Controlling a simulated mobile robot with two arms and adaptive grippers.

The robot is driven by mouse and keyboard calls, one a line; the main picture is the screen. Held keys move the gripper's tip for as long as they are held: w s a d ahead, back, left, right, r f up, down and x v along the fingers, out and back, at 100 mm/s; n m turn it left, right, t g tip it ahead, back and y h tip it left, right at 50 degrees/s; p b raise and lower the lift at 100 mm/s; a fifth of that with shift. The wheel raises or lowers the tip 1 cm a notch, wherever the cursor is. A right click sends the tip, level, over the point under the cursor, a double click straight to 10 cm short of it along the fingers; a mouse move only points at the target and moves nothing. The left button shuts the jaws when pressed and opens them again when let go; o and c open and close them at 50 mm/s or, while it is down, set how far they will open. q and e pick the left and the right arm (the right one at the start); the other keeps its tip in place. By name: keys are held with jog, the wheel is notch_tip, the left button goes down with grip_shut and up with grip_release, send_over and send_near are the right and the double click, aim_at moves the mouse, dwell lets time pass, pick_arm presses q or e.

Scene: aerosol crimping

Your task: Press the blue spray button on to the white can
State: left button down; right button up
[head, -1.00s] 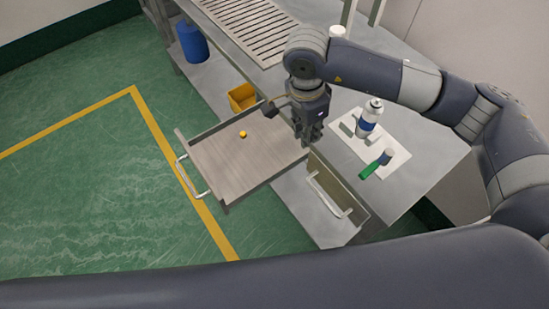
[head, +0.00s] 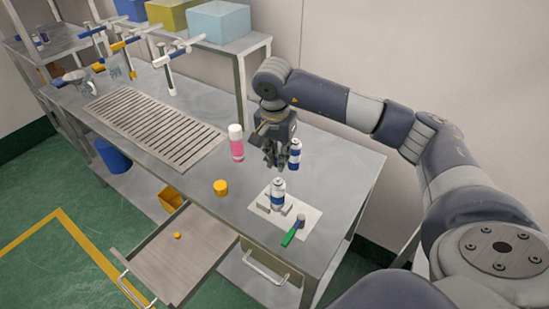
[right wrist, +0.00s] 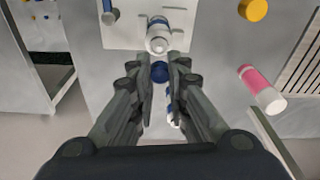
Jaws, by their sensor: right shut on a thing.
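The white can (head: 278,193) with a blue band stands upright in a grey holder on a white mat (head: 311,214). It also shows in the right wrist view (right wrist: 158,42), just beyond my fingertips. My right gripper (head: 275,165) points down above the bench, behind and above this can. It is shut on the blue spray button (right wrist: 159,72), which shows as a small blue round piece between the fingertips in the right wrist view. In the head view the fingers hide the button. The button and the can look apart. My left gripper is not in view.
A second blue-and-white can (head: 295,153) stands behind my right gripper. A pink can (head: 236,148) and a yellow cap (head: 220,188) stand to the left. A green-handled tool (head: 292,234) lies on the mat. The open drawer (head: 160,262) holds a small orange piece (head: 177,236).

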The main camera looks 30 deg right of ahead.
aim_at(278, 181)
notch_tip(278, 181, down, 4)
jog(key=shift+s+r+b, duration=0.1)
jog(key=shift+r+b, duration=0.15)
jog(key=shift+b, duration=0.55)
jog(key=shift+f+b, duration=0.85)
jog(key=shift+f, duration=0.05)
jog(key=shift+b, duration=0.55)
dwell(0.5)
jog(key=o, duration=1.3)
jog(key=shift+c, duration=0.2)
jog(key=shift+r, duration=0.1)
